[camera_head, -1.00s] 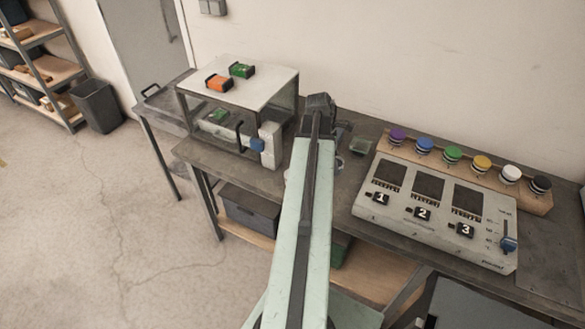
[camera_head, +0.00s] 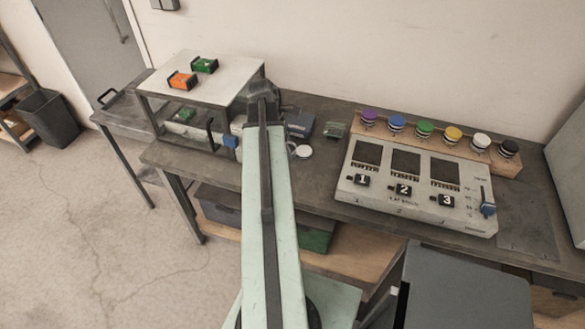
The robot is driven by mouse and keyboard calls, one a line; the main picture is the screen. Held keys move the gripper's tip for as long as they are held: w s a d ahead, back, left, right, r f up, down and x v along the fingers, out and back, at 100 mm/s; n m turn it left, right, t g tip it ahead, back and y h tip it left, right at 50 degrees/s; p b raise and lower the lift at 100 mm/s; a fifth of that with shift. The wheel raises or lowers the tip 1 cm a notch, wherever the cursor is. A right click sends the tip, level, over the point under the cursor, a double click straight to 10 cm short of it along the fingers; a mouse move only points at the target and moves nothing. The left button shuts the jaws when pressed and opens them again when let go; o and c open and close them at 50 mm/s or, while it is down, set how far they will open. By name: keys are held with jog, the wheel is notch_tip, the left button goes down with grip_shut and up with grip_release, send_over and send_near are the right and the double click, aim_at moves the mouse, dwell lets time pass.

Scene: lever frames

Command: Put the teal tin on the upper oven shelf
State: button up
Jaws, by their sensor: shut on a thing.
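My gripper (camera_head: 263,91) is the dark end of my pale green arm, at the right front corner of a white-topped box frame (camera_head: 221,76). Its fingertips, and whatever they are shut on, are hidden behind the arm. I cannot make out the teal tin for certain. A dark blue-grey box (camera_head: 299,124) lies on the bench just right of the arm. The white-topped frame may be the oven; its front has a black handle (camera_head: 210,134) and a blue knob (camera_head: 231,141).
An orange block (camera_head: 182,81) and a green block (camera_head: 204,65) lie on the frame's top. A small greenish dish (camera_head: 335,130) and a white disc (camera_head: 303,151) are on the bench. A numbered panel (camera_head: 415,190) and a row of coloured knobs (camera_head: 440,138) stand to the right.

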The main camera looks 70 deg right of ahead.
aim_at(291, 171)
notch_tip(291, 171, down, 9)
jog(key=b, duration=0.8)
jog(key=shift+f, duration=0.2)
jog(key=shift+r, duration=0.25)
jog(key=shift+f, duration=0.2)
jog(key=o, duration=1.4)
